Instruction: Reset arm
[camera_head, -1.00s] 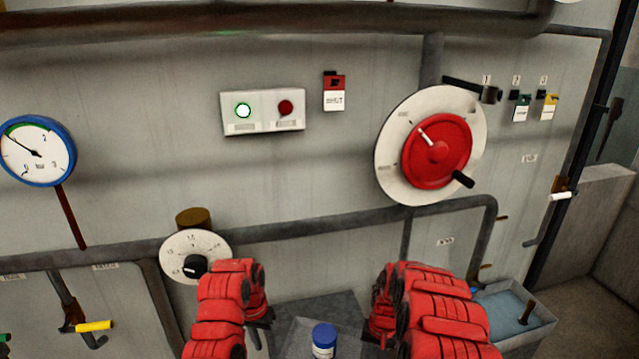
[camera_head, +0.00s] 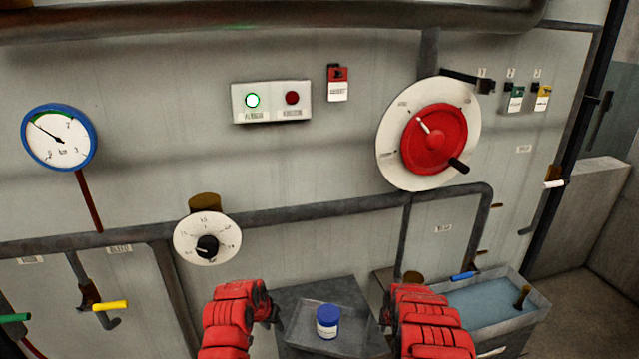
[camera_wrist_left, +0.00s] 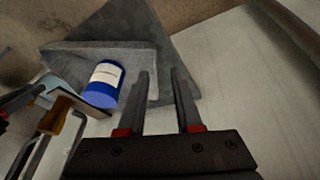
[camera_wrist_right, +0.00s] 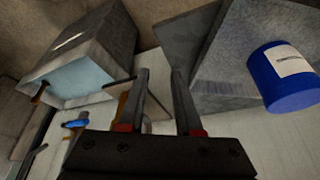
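My left arm is red, and its gripper (camera_head: 272,312) is low in the head view, just left of a blue-lidded jar. In the left wrist view its two fingers (camera_wrist_left: 160,98) stand apart with nothing between them. My right gripper (camera_head: 386,316) is to the right of the jar. In the right wrist view its fingers (camera_wrist_right: 160,98) are also apart and empty. The jar (camera_head: 328,322), with a white label, stands upright on a grey tray (camera_head: 362,346) between the grippers; it also shows in the left wrist view (camera_wrist_left: 103,84) and right wrist view (camera_wrist_right: 284,76).
A water-filled basin (camera_head: 490,298) is to the right, with a blue handle (camera_head: 463,277) beside it. The wall holds a red wheel (camera_head: 434,138), a dial (camera_head: 208,238), a gauge (camera_head: 59,138), a box with a lit green light (camera_head: 252,100), and pipes. A yellow-handled lever (camera_head: 110,306) is lower left.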

